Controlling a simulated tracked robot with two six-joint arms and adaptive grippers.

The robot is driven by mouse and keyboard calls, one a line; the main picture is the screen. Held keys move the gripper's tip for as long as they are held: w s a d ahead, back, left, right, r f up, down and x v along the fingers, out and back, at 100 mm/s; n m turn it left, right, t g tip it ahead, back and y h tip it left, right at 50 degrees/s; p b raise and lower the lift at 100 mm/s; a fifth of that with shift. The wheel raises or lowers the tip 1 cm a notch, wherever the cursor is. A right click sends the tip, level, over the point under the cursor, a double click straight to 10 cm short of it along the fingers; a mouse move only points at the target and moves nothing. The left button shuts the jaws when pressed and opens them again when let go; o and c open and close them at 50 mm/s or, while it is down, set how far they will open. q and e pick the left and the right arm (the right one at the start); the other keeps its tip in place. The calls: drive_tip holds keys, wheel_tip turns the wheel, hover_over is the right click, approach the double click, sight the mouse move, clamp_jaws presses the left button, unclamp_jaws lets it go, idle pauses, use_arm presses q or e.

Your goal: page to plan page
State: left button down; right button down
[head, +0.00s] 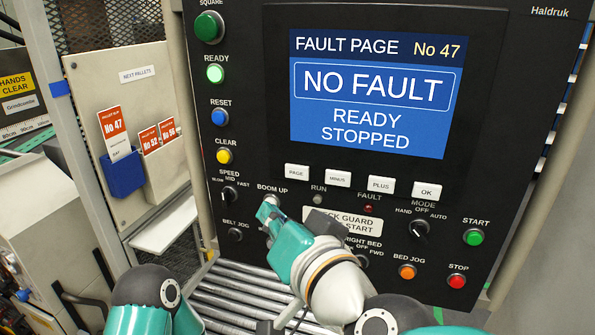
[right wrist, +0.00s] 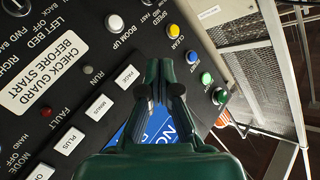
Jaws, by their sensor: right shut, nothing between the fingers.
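The PAGE button (head: 297,172) is a white rectangular key, leftmost in the row under the screen. It also shows in the right wrist view (right wrist: 128,77), left of my fingers. The blue screen (head: 375,150) reads "FAULT PAGE No 47", "NO FAULT", "READY STOPPED". In the right wrist view the screen (right wrist: 128,135) is mostly hidden behind my gripper. My right gripper (head: 268,212) is shut and empty, in front of the panel just below the BOOM UP label, left of and below PAGE. In the right wrist view its fingertips (right wrist: 160,63) are together. My left gripper is out of view.
MINUS (head: 338,179), PLUS (head: 381,184) and OK (head: 426,191) keys stand right of PAGE. The white BOOM UP button (right wrist: 114,23) is near my right fingers. A red STOP button (head: 457,281) is at lower right. A blue holder (head: 123,175) holds a No 47 slip (head: 114,131).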

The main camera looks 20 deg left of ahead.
drive_tip(key=b, duration=0.2)
approach(285, 173)
drive_tip(key=w+a+f, duration=0.1)
drive_tip(key=w+a, duration=0.1)
drive_tip(key=a, duration=0.2)
drive_tip(key=shift+w+a, duration=0.1)
drive_tip(key=shift+w, duration=0.5)
drive_tip(key=shift+w, duration=0.1)
idle(1.0)
drive_tip(key=shift+w, duration=0.3)
drive_tip(key=shift+w, duration=0.35)
idle(0.8)
drive_tip(key=shift+s, duration=0.8)
